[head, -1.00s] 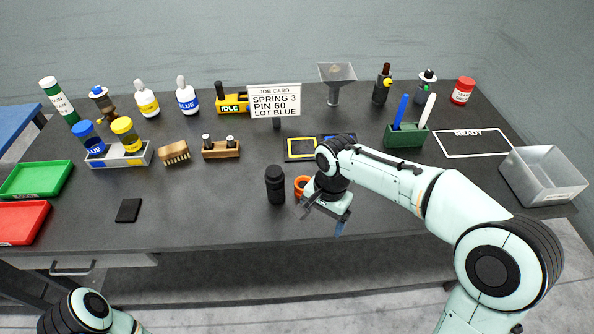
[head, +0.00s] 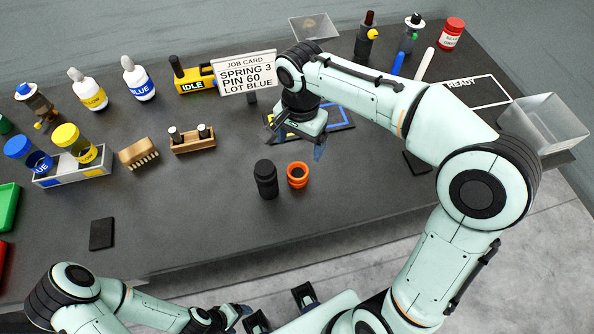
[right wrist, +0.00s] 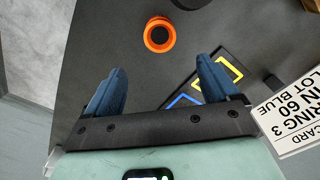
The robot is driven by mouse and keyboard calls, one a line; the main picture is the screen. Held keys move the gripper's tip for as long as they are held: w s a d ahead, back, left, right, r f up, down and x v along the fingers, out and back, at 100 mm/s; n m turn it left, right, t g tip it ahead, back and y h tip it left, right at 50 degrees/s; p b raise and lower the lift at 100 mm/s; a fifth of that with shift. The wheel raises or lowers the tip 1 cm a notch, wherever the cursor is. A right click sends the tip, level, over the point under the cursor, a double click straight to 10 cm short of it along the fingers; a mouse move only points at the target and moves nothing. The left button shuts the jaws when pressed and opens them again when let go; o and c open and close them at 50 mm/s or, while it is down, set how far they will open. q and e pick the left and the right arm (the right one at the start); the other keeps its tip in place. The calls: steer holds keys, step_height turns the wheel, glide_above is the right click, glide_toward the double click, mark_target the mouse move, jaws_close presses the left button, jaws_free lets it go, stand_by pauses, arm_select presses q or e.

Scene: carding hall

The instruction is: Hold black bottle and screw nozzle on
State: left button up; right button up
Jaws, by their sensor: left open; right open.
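A plain black cylinder (head: 265,180), apparently the black bottle, stands upright near the front of the dark table. Just right of it, apart, is an orange ring-shaped piece (head: 297,175) with a dark centre. In the right wrist view the orange piece (right wrist: 159,35) lies beyond the fingertips, and the black cylinder (right wrist: 187,4) is cut off by the top edge. My right gripper (head: 296,140) is open and empty above the table behind both; its fingers show apart in the wrist view (right wrist: 160,68). My left gripper (head: 232,316) is low, off the table's front edge. I cannot identify the nozzle surely.
Behind stand a job card (head: 245,73), a yellow IDLE device (head: 194,80) and a wooden block with pegs (head: 193,140). A brush (head: 139,154) and a bottle tray (head: 72,172) are left. A clear bin (head: 545,125) is right. The table around the black cylinder is mostly clear.

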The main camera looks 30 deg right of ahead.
mark_target(298, 170)
step_height(298, 170, down, 7)
steer(key=shift+f+b, duration=0.1)
steer(key=shift+b, duration=0.35)
steer(key=shift+f, duration=0.25)
steer(key=f, duration=0.5)
steer(key=shift+a+f, duration=0.1)
steer(key=shift+a, duration=0.1)
steer(key=c, duration=1.2)
